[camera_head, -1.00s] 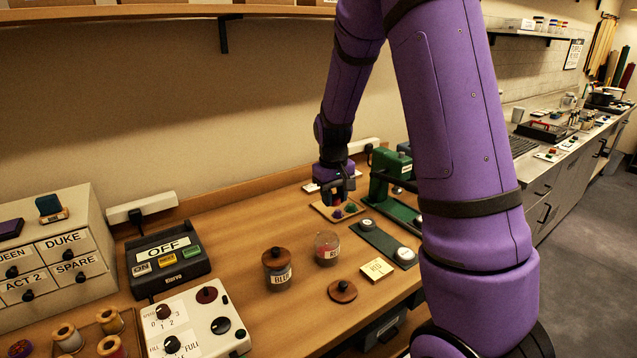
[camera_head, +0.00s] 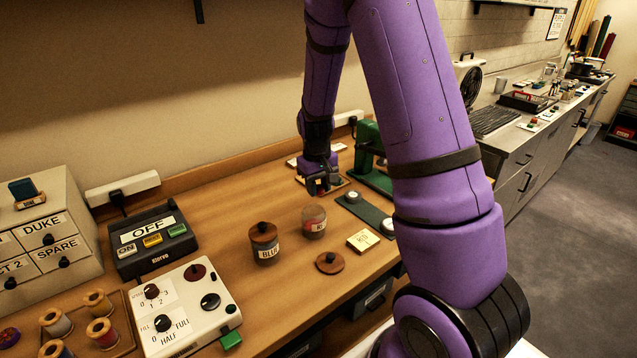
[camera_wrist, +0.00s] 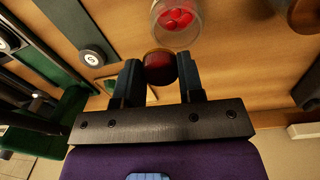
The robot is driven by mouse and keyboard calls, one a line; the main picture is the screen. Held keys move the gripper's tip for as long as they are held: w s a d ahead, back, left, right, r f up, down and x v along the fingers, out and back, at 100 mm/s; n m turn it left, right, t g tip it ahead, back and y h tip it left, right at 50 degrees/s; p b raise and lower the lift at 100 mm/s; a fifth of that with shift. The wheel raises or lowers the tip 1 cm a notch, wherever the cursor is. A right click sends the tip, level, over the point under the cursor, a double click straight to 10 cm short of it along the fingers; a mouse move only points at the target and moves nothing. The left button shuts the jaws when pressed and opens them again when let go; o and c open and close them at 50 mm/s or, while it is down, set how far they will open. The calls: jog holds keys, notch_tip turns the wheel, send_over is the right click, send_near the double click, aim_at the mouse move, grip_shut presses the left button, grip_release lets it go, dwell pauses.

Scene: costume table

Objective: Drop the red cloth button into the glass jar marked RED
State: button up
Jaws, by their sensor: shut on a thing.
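My gripper (camera_wrist: 160,78) is shut on a round dark-red button (camera_wrist: 160,64), seen between the two fingers in the wrist view. The glass jar marked RED (camera_head: 314,222) stands open on the table, in front of my gripper in the head view. In the wrist view the jar (camera_wrist: 194,34) lies just beyond the held button, with several red buttons in its bottom.
A lidded jar marked BLUE (camera_head: 264,248) stands left of the RED jar. A loose wooden lid (camera_head: 330,263) and a small card (camera_head: 363,240) lie in front. A green plate with white discs (camera_head: 362,212) is to the right. A control box (camera_head: 190,310) sits front left.

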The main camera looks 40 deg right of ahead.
jog(key=o, duration=1)
jog(key=shift+r, duration=0.1)
jog(key=r, duration=1)
jog(key=shift+a+r, duration=0.25)
jog(key=shift+r, duration=0.05)
jog(key=shift+r, duration=0.1)
jog(key=s+a+r+t, duration=0.3)
jog(key=s+a+r, duration=0.5)
jog(key=s+r, duration=0.45)
jog(key=s+a+r, duration=0.1)
jog(key=s, duration=0.3)
jog(key=s+a+r+t, duration=0.1)
jog(key=s+a, duration=0.1)
jog(key=s, duration=0.3)
jog(key=s+a+r+n+t, duration=0.1)
jog(key=s+r, duration=0.1)
jog(key=s, duration=0.3)
jog(key=shift+a+y, duration=0.25)
jog(key=shift+y, duration=0.05)
